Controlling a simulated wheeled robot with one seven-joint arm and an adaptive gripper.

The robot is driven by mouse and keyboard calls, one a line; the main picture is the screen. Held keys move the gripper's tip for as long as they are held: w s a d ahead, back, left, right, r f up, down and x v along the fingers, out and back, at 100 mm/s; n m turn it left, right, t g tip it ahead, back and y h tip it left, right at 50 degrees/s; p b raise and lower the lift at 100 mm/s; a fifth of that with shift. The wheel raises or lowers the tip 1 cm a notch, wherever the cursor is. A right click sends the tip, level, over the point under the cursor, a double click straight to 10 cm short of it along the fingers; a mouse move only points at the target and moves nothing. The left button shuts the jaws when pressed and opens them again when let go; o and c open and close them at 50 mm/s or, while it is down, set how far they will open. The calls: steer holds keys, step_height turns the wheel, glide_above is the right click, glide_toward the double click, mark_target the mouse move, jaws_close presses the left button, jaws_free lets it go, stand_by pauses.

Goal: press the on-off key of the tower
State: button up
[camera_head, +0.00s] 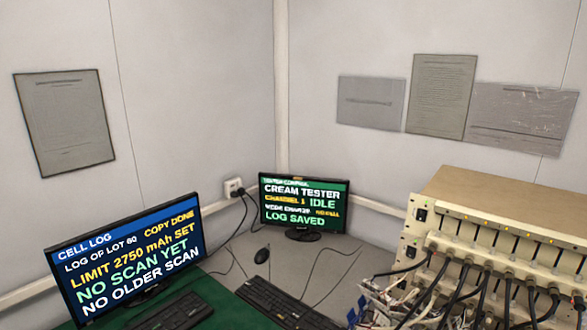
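No computer tower with an on-off key can be made out in the head view. A large cream rack unit (480,195) stands at the right, cut off by the picture edge. Small dark switches or sockets (421,216) show on its left front, and I cannot tell if one is a power key. The left monitor (128,262) is lit and shows a cell log with "COPY DONE" and "LIMIT 2750 mAh SET". The smaller monitor (304,205) is lit and shows "CREAM TESTER", "CHANNEL 1 IDLE" and "LOG SAVED". My gripper is out of view.
Thick black cables and white leads (385,300) crowd the rack's front. Two keyboards, one in the middle (285,303) and one at left (170,313), and a mouse (262,255) lie before the monitors. A wall socket (233,187) has plugs. Papers hang on the walls.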

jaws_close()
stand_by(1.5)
